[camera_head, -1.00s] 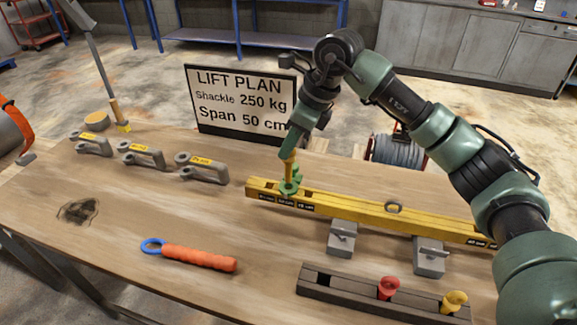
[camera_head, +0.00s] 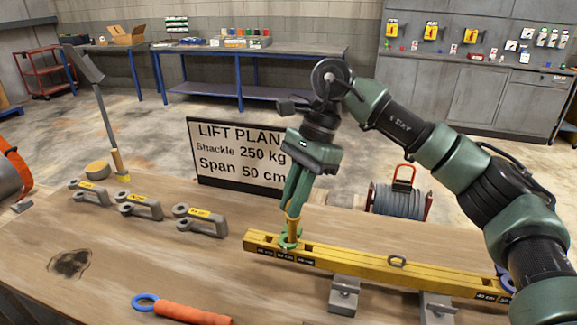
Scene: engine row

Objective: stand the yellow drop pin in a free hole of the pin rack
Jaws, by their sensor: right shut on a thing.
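My right gripper (camera_head: 292,222) points down at the left end of the yellow lifting beam (camera_head: 345,263). It is shut on a green pin (camera_head: 290,240), whose wide collar shows at the beam's top face by the size labels. Yellow shows around the fingertips, and I cannot tell whether it belongs to them. How deep the pin sits in the beam is hidden. The yellow drop pin and the dark pin rack are below the picture now. My left gripper is not in view.
The beam rests on grey blocks (camera_head: 343,293). Several grey shackles (camera_head: 140,208) lie at the left, before the lift plan sign (camera_head: 238,155). An orange-handled tool (camera_head: 190,313) lies at the front edge of the picture. The wood between is clear.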

